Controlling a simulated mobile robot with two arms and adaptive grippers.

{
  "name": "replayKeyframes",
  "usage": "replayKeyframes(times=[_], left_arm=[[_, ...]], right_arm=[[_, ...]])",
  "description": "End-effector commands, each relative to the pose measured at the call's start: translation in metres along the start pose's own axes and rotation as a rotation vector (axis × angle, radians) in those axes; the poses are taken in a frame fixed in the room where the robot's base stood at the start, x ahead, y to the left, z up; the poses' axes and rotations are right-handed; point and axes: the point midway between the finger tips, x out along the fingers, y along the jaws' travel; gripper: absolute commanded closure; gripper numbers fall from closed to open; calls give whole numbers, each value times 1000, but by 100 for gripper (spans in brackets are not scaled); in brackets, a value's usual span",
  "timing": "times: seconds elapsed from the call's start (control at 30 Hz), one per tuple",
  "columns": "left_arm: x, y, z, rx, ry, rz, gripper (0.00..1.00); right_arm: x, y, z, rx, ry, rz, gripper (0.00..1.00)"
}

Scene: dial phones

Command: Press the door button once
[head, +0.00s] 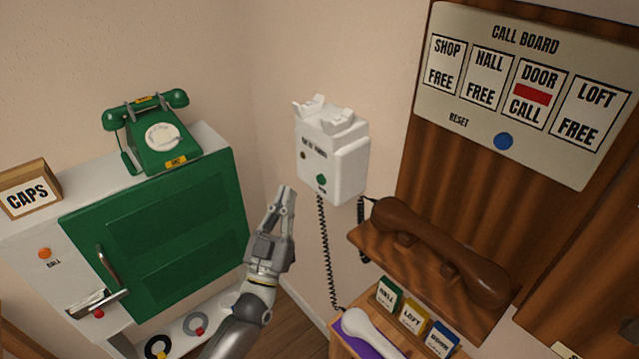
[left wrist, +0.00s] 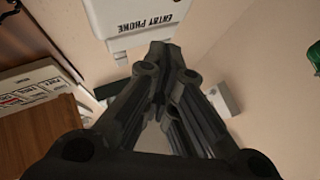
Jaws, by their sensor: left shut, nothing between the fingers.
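The white entry phone (head: 345,160) hangs on the wall in the middle of the head view, its cradle empty. A green button (head: 321,180) is low on its front, with a small dark dot above. No readable label marks it as the door button. My left gripper (head: 285,192) is shut and empty, left of and slightly below the green button, apparently apart from it. In the left wrist view, the shut fingers (left wrist: 165,55) point toward the entry phone (left wrist: 130,28), lettered "ENTRY PHONE"; the button cannot be made out there. My right gripper is out of view.
The call board (head: 470,75) shows a red flag at DOOR CALL. A brown handset (head: 440,245) lies on a wooden shelf. A white handset (head: 368,332) lies on purple below; a coiled cord hangs nearby. A green dial phone (head: 160,135) tops the green-doored cabinet (head: 160,235).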

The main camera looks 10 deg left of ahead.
Motion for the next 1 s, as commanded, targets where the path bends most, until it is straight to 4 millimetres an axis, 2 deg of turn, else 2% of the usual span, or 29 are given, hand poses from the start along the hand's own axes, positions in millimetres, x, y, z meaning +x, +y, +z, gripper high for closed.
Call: replayKeyframes(times=[0.2,0.4,1.0], left_arm=[[20,15,18,-1,1,0,100],[31,24,25,1,-1,1,100],[35,26,26,1,-1,1,100]], right_arm=[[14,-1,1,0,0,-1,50],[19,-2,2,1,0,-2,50],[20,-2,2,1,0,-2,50]])
